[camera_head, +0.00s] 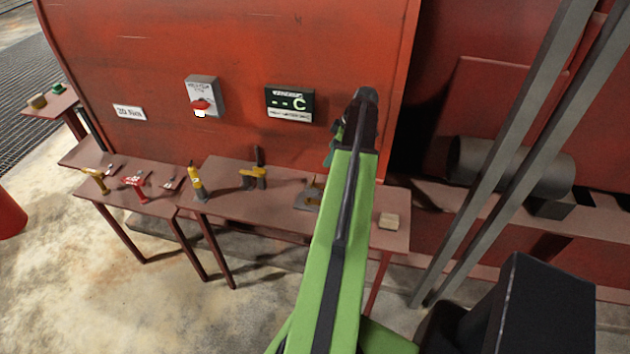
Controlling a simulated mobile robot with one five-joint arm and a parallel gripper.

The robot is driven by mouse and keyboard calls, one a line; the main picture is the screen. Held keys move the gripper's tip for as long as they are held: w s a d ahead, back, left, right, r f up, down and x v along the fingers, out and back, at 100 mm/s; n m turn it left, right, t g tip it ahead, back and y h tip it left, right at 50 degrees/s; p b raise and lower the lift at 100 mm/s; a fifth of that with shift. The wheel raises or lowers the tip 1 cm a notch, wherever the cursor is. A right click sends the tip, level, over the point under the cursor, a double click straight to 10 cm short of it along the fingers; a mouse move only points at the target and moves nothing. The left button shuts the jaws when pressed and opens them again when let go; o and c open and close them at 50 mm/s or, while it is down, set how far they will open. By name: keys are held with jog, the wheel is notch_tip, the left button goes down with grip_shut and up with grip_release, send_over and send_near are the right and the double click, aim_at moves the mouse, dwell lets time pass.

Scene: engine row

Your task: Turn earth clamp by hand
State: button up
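My green arm reaches up from the bottom, and my dark gripper (338,135) is at its far end, in front of the red cabinet and above the bench. Its fingers are mostly hidden behind the wrist, so I cannot tell whether it is open or shut. A small teal patch shows beside it; I cannot tell what it belongs to. No label marks the earth clamp. A yellow and black clamp-like tool (254,177) stands on the bench left of my arm. A grey piece with a yellow part (308,199) lies closer, partly hidden by my arm.
The bench (280,216) also holds a yellow tool (196,182) and a beige block (389,221). Red (137,184) and yellow (95,179) handles stand on the left. The red cabinet (240,50) carries a switch box (203,90) and display (290,104). Slanted grey bars (520,140) rise on the right.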

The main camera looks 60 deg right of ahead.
aim_at(314, 180)
jog(key=b+x, duration=1.2)
jog(key=x, duration=0.3)
jog(key=shift+s+d+b, duration=0.1)
jog(key=shift+s+b, duration=0.1)
jog(key=shift+b, duration=0.2)
jog(key=shift+w+f+b, duration=0.25)
jog(key=shift+f+b, duration=0.1)
jog(key=shift+f, duration=0.05)
jog(key=shift+r, duration=0.1)
jog(key=c, duration=1.4)
jog(key=shift+o, duration=0.2)
